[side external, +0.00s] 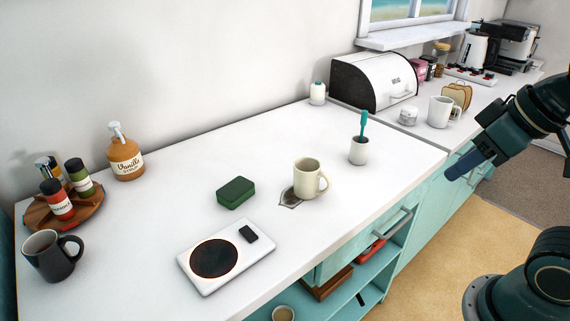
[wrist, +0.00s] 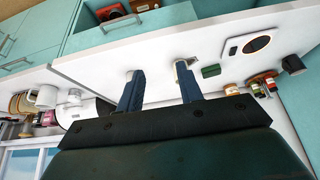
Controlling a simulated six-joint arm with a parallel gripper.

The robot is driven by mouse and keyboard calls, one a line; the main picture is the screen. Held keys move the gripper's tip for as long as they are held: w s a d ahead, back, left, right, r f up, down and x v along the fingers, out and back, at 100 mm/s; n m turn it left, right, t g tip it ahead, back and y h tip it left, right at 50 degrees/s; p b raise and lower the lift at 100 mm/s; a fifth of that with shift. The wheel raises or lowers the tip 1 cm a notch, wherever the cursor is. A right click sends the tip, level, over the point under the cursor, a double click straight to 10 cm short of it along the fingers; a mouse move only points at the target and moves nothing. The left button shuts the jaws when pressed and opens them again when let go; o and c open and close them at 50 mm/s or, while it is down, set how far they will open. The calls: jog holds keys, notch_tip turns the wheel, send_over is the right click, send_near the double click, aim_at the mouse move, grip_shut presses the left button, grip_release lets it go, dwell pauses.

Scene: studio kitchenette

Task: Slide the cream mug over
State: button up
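The cream mug (side external: 308,180) stands upright on the white counter in the side view, its handle to the right. It stands at the edge of a small grey diamond-shaped mat (side external: 288,200), partly covering it. In the wrist view the mug (wrist: 180,65) is mostly hidden behind the right finger. My gripper (side external: 461,169) is beyond the counter's front edge, to the right of the mug and well apart from it. In the wrist view my gripper (wrist: 160,68) has its two blue fingers spread with nothing between them.
A white cup with a teal brush (side external: 359,150) stands right of the mug. A green sponge (side external: 236,192) and a white scale (side external: 226,256) lie to its left. A dark mug (side external: 50,256) stands far left. A drawer (side external: 375,237) below the counter is open.

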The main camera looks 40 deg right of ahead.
jog(key=c, duration=0.6)
jog(key=shift+w+r, duration=0.15)
jog(key=shift+w, duration=0.05)
grip_shut()
jog(key=w+a+r+n+g, duration=0.1)
jog(key=w+a+n+g, duration=0.15)
jog(key=w+n, duration=0.4)
jog(key=w+a+r+n+g, duration=0.1)
jog(key=w+a+n, duration=0.25)
jog(key=w, duration=0.65)
jog(key=w+a+f+n+g, duration=0.1)
jog(key=w+a+f+n, duration=0.2)
jog(key=w+f+n, duration=0.1)
jog(key=w+a+f+n+g, duration=0.1)
jog(key=w+a+f+n, duration=0.3)
jog(key=w, duration=0.4)
jog(key=shift+w+f+n, duration=0.3)
jog(key=shift+w+f, duration=0.05)
jog(key=shift+f, duration=0.55)
